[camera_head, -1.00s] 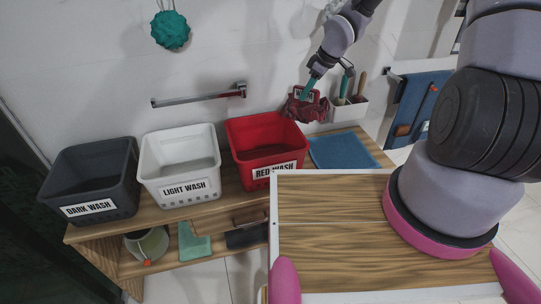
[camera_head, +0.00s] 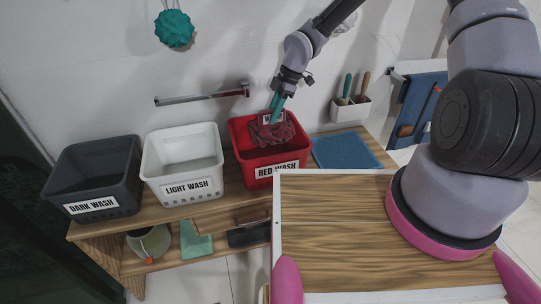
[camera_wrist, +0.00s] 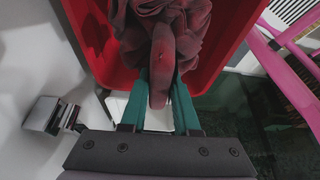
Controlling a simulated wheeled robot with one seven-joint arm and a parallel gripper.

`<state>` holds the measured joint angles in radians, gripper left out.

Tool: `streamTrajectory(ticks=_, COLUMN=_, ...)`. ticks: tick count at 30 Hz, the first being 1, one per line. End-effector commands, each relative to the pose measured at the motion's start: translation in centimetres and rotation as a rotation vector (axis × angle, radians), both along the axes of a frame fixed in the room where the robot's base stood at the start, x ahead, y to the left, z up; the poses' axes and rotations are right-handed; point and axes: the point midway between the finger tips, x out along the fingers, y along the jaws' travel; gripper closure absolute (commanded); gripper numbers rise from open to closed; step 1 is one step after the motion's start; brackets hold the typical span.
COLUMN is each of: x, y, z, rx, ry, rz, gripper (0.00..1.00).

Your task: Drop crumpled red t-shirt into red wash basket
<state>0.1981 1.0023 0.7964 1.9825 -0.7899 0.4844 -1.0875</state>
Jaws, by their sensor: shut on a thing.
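The crumpled red t-shirt (camera_head: 270,131) is dark red and hangs from my gripper (camera_head: 277,107) over the opening of the red wash basket (camera_head: 240,145). In the wrist view, the teal fingers of my gripper (camera_wrist: 159,92) are shut on a fold of the t-shirt (camera_wrist: 190,22). The rest of the cloth spreads beyond the fingertips, with the red basket walls (camera_wrist: 92,45) around it. Whether the cloth touches the basket floor cannot be told. The basket bears a "RED WASH" label.
A white "LIGHT WASH" basket (camera_head: 205,170) and a dark "DARK WASH" basket (camera_head: 75,185) stand to the left on the wooden shelf. A blue cloth (camera_head: 345,150) lies to the right. A towel bar (camera_head: 200,97) and white holder (camera_head: 350,108) are on the wall behind.

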Motion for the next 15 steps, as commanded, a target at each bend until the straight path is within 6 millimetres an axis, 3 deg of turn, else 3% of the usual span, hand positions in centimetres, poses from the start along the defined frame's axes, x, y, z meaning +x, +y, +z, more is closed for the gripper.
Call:
streamTrajectory(ticks=13, x=0.01, y=0.01, z=-1.01, rx=0.0, ry=-0.001, rz=0.0, gripper=1.0)
streamTrajectory(ticks=14, x=0.01, y=0.01, z=-1.01, rx=0.0, ry=-0.001, rz=0.0, gripper=0.63)
streamTrajectory(ticks=15, x=0.01, y=0.01, z=-1.01, rx=0.0, ry=-0.001, rz=0.0, gripper=0.47)
